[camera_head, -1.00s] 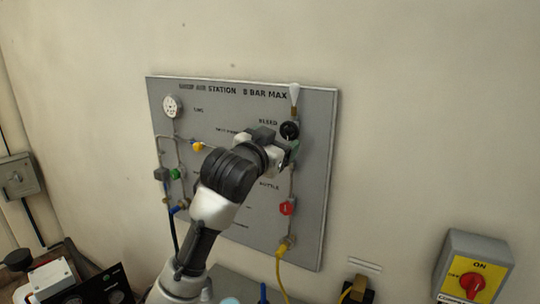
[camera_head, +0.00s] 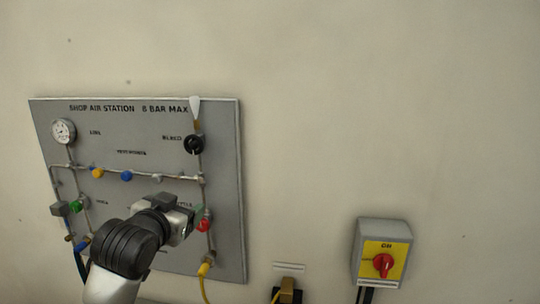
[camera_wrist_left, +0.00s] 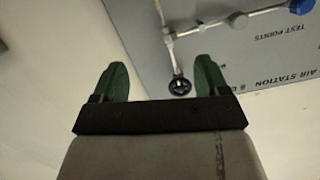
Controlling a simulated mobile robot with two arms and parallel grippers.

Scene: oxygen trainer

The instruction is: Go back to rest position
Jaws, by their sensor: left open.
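My left gripper (camera_head: 194,222) is in front of the lower right part of the grey air station panel (camera_head: 140,215), close to the red knob (camera_head: 203,225). In the left wrist view its two green fingers (camera_wrist_left: 161,82) stand wide apart with nothing held between them. The black bleed knob (camera_wrist_left: 180,86) shows beyond the fingers, apart from them; in the head view it is at the upper right of the panel (camera_head: 194,145). My right gripper is in neither view.
The panel carries a gauge (camera_head: 63,131), a blue knob (camera_head: 127,176), a yellow knob (camera_head: 97,173) and a green knob (camera_head: 77,206). A yellow hose (camera_head: 204,280) hangs below. A switch box (camera_head: 384,232) with a red knob is at right.

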